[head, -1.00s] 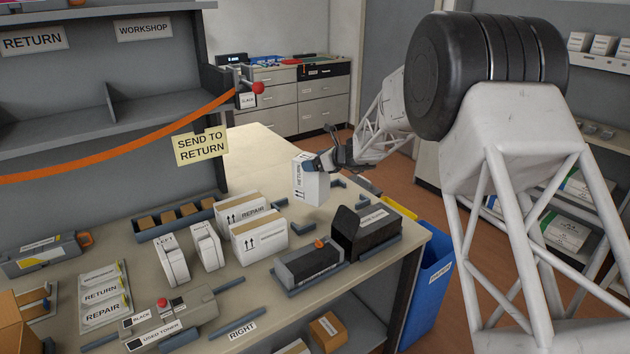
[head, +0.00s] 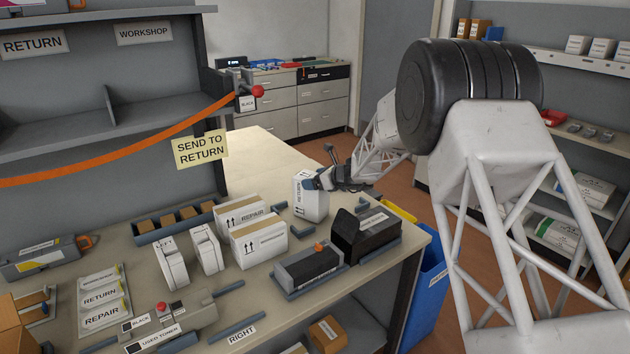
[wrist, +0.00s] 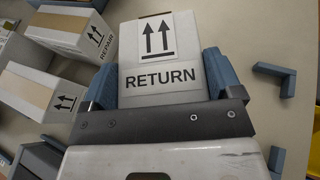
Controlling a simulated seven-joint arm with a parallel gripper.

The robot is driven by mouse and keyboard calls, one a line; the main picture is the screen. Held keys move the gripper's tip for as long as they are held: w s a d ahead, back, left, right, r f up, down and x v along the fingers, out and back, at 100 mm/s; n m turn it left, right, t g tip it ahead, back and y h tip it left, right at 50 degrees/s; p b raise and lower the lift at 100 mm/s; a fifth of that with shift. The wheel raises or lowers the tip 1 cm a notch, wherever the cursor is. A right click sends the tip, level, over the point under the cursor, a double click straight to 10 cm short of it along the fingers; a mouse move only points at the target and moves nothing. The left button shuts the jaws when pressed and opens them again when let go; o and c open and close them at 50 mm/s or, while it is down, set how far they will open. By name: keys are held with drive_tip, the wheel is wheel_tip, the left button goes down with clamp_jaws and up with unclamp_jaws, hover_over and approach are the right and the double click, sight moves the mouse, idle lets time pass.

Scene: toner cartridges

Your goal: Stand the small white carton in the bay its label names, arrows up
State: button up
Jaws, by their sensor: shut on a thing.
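My gripper (head: 318,182) is shut on the small white carton (head: 312,204), its blue-grey fingers on both sides. In the wrist view the carton (wrist: 165,55) shows two up arrows above the word RETURN, pointing away from my gripper's palm (wrist: 158,92). In the head view the carton is low over the back right of the table; I cannot tell whether it touches. The shelf unit has a RETURN sign (head: 33,43) and a WORKSHOP sign (head: 144,34). An orange strap (head: 120,158) crosses its front, with a SEND TO RETURN note (head: 201,149).
White cartons, one marked REPAIR (head: 240,213), stand left of the held carton. Dark cartridge boxes (head: 366,235) are in front of it. Blue-grey corner brackets (wrist: 275,78) lie on the table. A red-knobbed post (head: 250,91) holds the strap's end. The back of the table is clear.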

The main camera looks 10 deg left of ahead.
drive_tip(key=shift+f, duration=0.15)
drive_tip(key=o, duration=1.4)
drive_tip(key=shift+f, duration=0.1)
drive_tip(key=shift+o, duration=0.2)
drive_tip(key=shift+s+d+r, duration=0.15)
drive_tip(key=shift+d+r, duration=0.2)
drive_tip(key=v, duration=1.1)
drive_tip(key=shift+s, duration=0.1)
